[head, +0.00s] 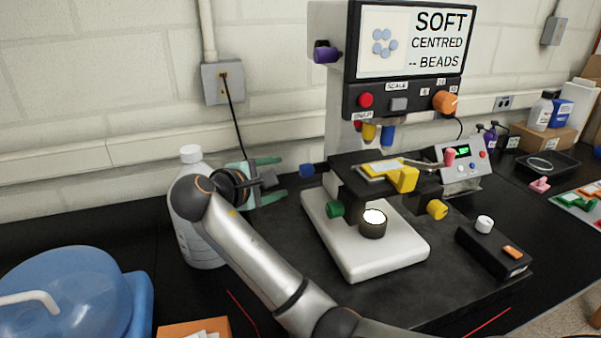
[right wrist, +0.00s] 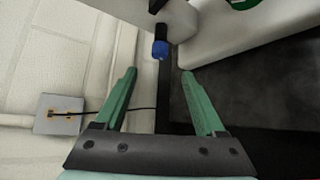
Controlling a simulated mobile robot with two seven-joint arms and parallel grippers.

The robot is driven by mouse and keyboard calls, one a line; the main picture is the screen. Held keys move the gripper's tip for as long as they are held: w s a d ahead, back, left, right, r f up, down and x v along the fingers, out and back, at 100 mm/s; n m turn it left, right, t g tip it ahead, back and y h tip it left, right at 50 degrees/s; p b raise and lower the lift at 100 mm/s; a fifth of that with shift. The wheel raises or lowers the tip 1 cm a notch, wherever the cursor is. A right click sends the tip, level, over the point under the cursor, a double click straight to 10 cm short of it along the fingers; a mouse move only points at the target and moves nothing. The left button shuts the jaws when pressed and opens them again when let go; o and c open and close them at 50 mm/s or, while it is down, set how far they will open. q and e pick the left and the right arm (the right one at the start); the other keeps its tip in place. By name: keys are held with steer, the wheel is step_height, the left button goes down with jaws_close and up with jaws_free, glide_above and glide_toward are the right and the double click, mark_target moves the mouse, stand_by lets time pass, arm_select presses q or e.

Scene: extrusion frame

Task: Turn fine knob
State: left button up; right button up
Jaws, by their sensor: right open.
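A microscope-like instrument has a white base (head: 375,258) and a dark stage (head: 345,163). A small blue knob (head: 307,170) sticks out of its left side. A green knob (head: 335,209) sits lower on the left, and a yellow knob (head: 437,209) on the right. I see no label telling which is the fine knob. My right gripper (head: 281,178) is open, its green fingers pointing right toward the blue knob. In the right wrist view the blue knob (right wrist: 160,50) lies just beyond and between the open fingertips (right wrist: 159,73), apart from them. My left gripper is not in view.
A white bottle (head: 203,240) stands close behind my right wrist. A blue-lidded container (head: 65,295) is at lower left. A wall socket (head: 222,83) has a black cord hanging near my gripper. A black box with a white knob (head: 484,225) lies to the right.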

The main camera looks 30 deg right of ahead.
steer(key=n+g+y, duration=0.4)
steer(key=n+y, duration=0.1)
steer(key=y, duration=0.2)
glide_toward(305, 166)
steer(key=x, duration=0.2)
steer(key=shift+p+x, duration=0.85)
steer(key=shift+x, duration=3.15)
jaws_close()
